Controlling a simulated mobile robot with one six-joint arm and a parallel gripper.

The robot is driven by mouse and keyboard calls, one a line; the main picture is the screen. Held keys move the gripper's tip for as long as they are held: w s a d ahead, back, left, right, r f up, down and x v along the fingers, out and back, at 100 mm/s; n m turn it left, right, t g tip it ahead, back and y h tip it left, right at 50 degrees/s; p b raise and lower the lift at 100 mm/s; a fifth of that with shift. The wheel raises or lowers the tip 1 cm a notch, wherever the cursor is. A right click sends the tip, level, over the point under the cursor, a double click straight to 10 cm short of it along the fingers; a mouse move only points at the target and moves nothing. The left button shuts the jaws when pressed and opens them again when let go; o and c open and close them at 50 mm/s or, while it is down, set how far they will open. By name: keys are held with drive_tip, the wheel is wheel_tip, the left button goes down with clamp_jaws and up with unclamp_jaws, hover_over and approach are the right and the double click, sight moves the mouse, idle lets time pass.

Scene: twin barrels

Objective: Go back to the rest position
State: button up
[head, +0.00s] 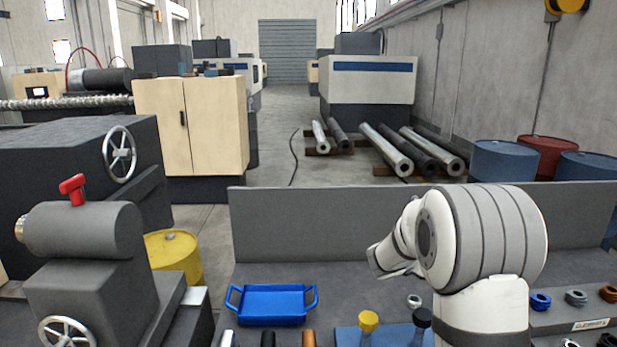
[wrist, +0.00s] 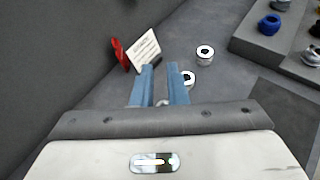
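In the wrist view, my gripper (wrist: 160,68) shows two blue fingers held apart with a gap between them. Nothing is seen clasped in it. A white ring-like part (wrist: 188,78) lies on the grey bench beyond the right fingertip. Another small pale thing shows between the finger bases, and I cannot tell what it is. In the head view, my white arm rises over the right part of the bench. Its wrist end points left, and the fingers are not clearly seen there.
A blue tray (head: 272,304) sits empty on the bench. Yellow-capped (head: 369,321) and black-capped (head: 422,318) bottles stand near my arm. A raised step (head: 577,318) holds coloured rings at right.

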drive_tip(key=s+a+f+m+g+y+b, duration=0.1)
drive_tip(key=s+a+m+g, duration=0.1)
drive_tip(key=s+m, duration=0.4)
drive_tip(key=s+a+m+g+y+b, duration=0.2)
drive_tip(key=s+m, duration=0.5)
drive_tip(key=s, duration=0.6)
drive_tip(key=s+a+f+m+g+y+b, duration=0.1)
drive_tip(key=s+a+m+g+y, duration=0.1)
drive_tip(key=s+m, duration=0.5)
drive_tip(key=s+a, duration=0.1)
drive_tip(key=s, duration=0.2)
drive_tip(key=shift+f+g, duration=0.3)
drive_tip(key=shift+f, duration=0.05)
drive_tip(key=shift+o, duration=0.2)
drive_tip(key=s+a+f+m+y+b, duration=0.1)
drive_tip(key=s+a+f+m+y, duration=0.1)
drive_tip(key=s+a+m+y, duration=0.2)
drive_tip(key=s+a+m, duration=0.1)
drive_tip(key=s+a, duration=0.2)
drive_tip(key=shift+s, duration=0.25)
drive_tip(key=shift+s+a+m, duration=0.15)
drive_tip(key=shift+a+m, duration=0.2)
drive_tip(key=shift+m, duration=0.05)
